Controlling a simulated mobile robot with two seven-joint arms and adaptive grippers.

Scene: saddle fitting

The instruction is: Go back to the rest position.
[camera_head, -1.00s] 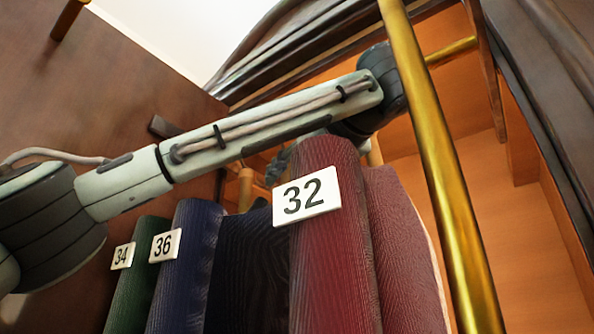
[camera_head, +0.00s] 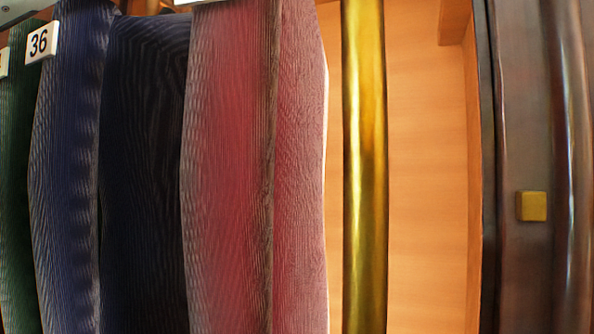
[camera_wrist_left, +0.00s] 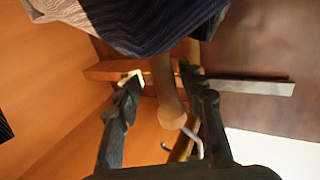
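My left gripper (camera_wrist_left: 160,78) shows in the left wrist view with its two dark fingers apart. A round-ended wooden rod (camera_wrist_left: 172,118) shows between the fingers, with nothing visibly clamped. I cannot tell how far the rod is from them. Dark striped cloth (camera_wrist_left: 150,22) hangs just beyond the fingertips. Neither gripper shows in the head view, and the right gripper is in no frame.
In the head view, a red garment (camera_head: 230,170), a blue one (camera_head: 70,170) tagged 36 (camera_head: 41,42) and a green one (camera_head: 15,200) hang close together. A brass pole (camera_head: 365,170) stands right of them, before an orange wooden panel (camera_head: 428,190).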

